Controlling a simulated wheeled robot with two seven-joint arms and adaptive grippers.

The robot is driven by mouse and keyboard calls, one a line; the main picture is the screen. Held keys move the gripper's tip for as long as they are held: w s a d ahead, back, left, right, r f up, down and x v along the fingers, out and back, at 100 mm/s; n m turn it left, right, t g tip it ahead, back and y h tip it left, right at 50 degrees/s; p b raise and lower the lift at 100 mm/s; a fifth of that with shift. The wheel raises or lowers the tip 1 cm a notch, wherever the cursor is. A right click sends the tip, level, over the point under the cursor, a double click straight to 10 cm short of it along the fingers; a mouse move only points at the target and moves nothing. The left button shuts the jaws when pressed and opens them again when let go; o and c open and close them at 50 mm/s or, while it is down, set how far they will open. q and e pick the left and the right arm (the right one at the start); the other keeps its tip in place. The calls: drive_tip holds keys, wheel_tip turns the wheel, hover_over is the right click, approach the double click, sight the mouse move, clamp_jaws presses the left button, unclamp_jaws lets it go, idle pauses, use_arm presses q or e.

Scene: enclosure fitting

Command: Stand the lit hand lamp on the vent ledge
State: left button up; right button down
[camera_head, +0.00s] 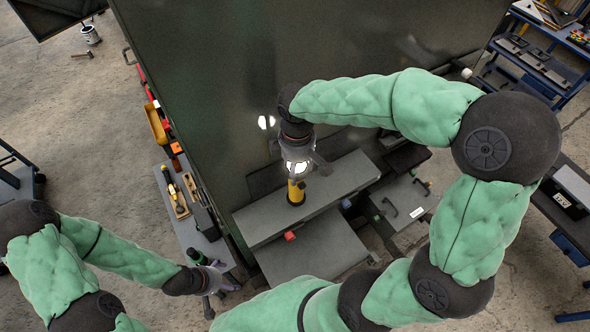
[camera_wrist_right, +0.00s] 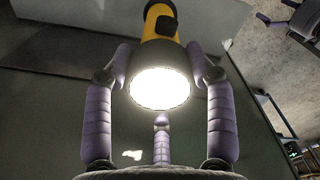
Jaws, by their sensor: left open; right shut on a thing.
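The lit hand lamp (camera_head: 296,192) has a yellow body and a bright white lens. My right gripper (camera_head: 298,166) is shut on it near the lens end, with the lens facing up towards my wrist. In the right wrist view the glowing lens of the lamp (camera_wrist_right: 160,90) sits between the purple-grey fingers (camera_wrist_right: 160,80). The lamp's lower end is over the grey vent ledge (camera_head: 345,178); I cannot tell whether it touches. My left gripper (camera_head: 214,281) is open and empty, low at the left, beside the side shelf.
A dark enclosure wall (camera_head: 290,60) rises behind the ledge. Grey boxes with handles (camera_head: 405,200) stand at the right.

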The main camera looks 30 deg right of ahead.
drive_tip(key=shift+w+d+f, duration=0.1)
drive_tip(key=shift+w+f, duration=0.65)
drive_tip(key=shift+f, duration=0.1)
wheel_tip(320, 180, down, 3)
drive_tip(key=shift+w+f, duration=0.1)
drive_tip(key=shift+f, duration=0.2)
drive_tip(key=shift+c, duration=2)
unclamp_jaws()
